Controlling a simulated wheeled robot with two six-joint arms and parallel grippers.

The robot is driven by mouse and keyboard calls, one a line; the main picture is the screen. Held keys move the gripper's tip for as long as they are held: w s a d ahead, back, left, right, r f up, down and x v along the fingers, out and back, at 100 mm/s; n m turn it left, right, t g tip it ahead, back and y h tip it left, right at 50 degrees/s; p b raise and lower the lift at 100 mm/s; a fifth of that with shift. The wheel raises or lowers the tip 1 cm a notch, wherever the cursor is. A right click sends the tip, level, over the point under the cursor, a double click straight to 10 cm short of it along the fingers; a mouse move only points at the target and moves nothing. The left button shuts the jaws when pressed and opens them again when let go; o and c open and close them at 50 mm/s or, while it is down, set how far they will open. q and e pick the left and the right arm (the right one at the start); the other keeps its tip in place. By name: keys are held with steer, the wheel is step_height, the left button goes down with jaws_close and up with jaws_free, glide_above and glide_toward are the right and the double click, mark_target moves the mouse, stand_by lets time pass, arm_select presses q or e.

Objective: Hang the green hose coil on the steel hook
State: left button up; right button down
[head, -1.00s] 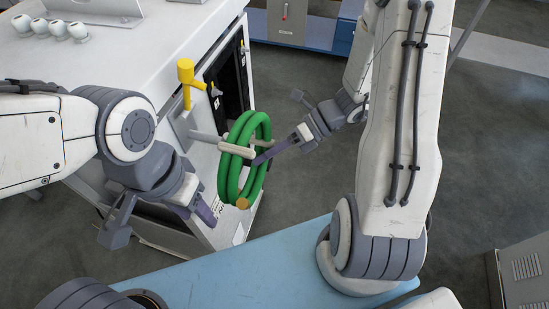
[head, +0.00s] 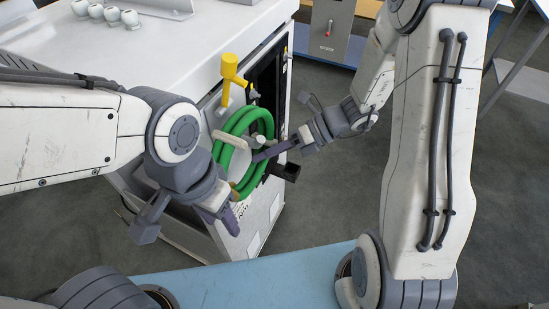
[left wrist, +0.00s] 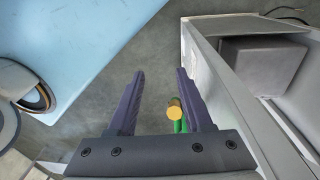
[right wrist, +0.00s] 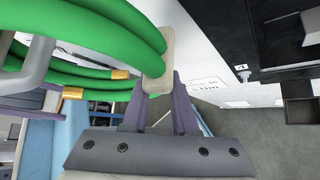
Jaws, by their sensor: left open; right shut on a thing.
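The green hose coil (head: 222,152) hangs upright beside the white cabinet, with a pale band across it and a brass hose end low down. My right gripper (head: 264,154) is shut on the coil's pale band (right wrist: 158,62). A grey steel bar (right wrist: 40,64), apparently the hook, crosses the coil's opening in the right wrist view; whether the coil rests on it I cannot tell. My left gripper (head: 226,212) is open and empty, just below the coil. In the left wrist view the brass end (left wrist: 175,109) shows near the right finger.
The white cabinet (head: 130,55) has a yellow fitting (head: 231,68) above the coil and a dark open front to its right. White round items (head: 112,15) stand on the cabinet top. A light-blue surface (head: 250,280) lies in front. Grey floor is clear on the right.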

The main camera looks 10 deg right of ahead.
steer(key=shift+w+a, duration=0.4)
steer(key=shift+a, duration=0.2)
steer(key=shift+f+b, duration=0.85)
steer(key=shift+f, duration=0.3)
steer(key=c, duration=0.6)
jaws_free()
steer(key=shift+d, duration=0.1)
